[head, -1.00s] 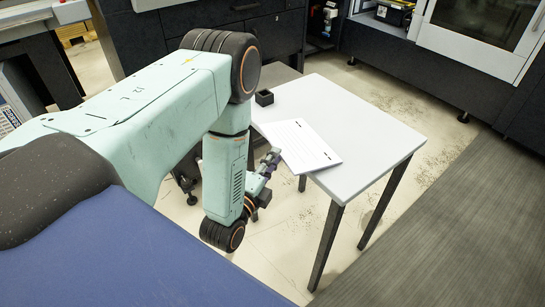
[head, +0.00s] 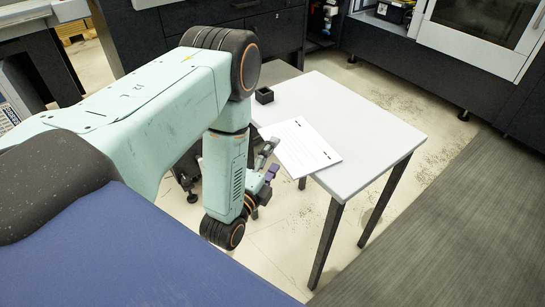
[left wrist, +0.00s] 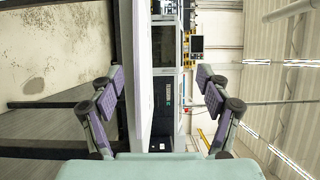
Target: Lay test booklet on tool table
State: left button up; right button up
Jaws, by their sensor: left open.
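The test booklet (head: 304,146), a white sheet with faint printed lines and dark marks, lies flat on the light grey tool table (head: 375,133). It sits along the table's left edge, where its near left corner seems to reach the edge or slightly past it. My left gripper (head: 271,160) is just left of that edge, fingers spread and empty. In the left wrist view, the open fingers (left wrist: 161,77) stand either side of a pale edge-on slab (left wrist: 139,80); table and booklet cannot be told apart there. My right gripper is not in view.
A small black open box (head: 264,96) stands at the table's far left corner. The table's right and near parts are bare. Dark cabinets (head: 400,55) stand behind, and a grey ribbed mat (head: 450,220) lies at the right.

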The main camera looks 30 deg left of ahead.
pick_arm(q)
jog(key=o, duration=0.4)
notch_tip(320, 180, up, 10)
dwell(0.7)
